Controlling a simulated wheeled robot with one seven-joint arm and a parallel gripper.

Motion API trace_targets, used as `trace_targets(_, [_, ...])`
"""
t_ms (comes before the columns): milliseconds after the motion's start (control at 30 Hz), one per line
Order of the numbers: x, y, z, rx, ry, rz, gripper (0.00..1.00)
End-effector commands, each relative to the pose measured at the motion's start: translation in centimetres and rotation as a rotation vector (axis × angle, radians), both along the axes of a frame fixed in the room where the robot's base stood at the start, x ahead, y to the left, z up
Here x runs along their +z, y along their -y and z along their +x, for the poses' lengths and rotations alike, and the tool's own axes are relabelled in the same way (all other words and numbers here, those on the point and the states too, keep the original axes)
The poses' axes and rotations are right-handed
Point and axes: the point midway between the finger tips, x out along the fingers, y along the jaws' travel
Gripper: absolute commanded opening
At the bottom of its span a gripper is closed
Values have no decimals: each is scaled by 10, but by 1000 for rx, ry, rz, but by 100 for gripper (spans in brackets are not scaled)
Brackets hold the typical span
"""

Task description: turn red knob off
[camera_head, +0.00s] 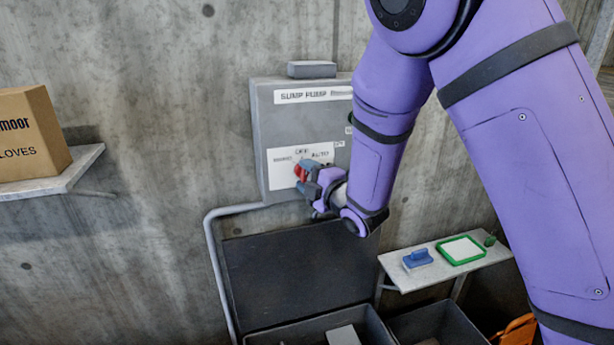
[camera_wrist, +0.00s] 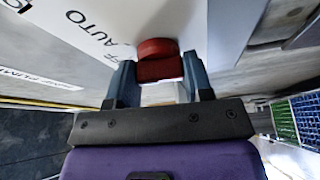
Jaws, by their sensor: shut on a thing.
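The red knob (camera_head: 300,172) sits on the white label plate (camera_head: 284,164) of the grey sump pump box (camera_head: 262,110) on the concrete wall. In the wrist view the red knob (camera_wrist: 158,60) lies between the two blue-grey fingers of my gripper (camera_wrist: 158,75). The lettering "AUTO" (camera_wrist: 90,30) shows to the left of the knob there. The knob's pointing direction is hard to tell, as the fingers partly hide it.
A cardboard gloves box (camera_head: 30,135) stands on a wall shelf (camera_head: 80,165) at left. Dark open bins (camera_head: 310,330) are below the pump box. A small shelf (camera_head: 410,278) at right holds a blue item (camera_head: 417,259) and a green-framed pad (camera_head: 461,250). My arm covers the right side.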

Motion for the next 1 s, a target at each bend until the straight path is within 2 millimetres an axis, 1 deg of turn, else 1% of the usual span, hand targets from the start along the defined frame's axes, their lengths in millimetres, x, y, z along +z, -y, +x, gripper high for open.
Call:
trace_targets(100, [0, 1, 0, 0, 15, -61, 23])
trace_targets(333, [0, 1, 0, -2, 37, -134, 23])
trace_targets(867, [-1, 1, 0, -2, 42, -157, 23])
trace_targets(900, [-1, 1, 0, -2, 41, -156, 56])
trace_targets(967, [-1, 1, 0, -2, 41, -156, 70])
trace_targets(1000, [0, 1, 0, -2, 42, -156, 72])
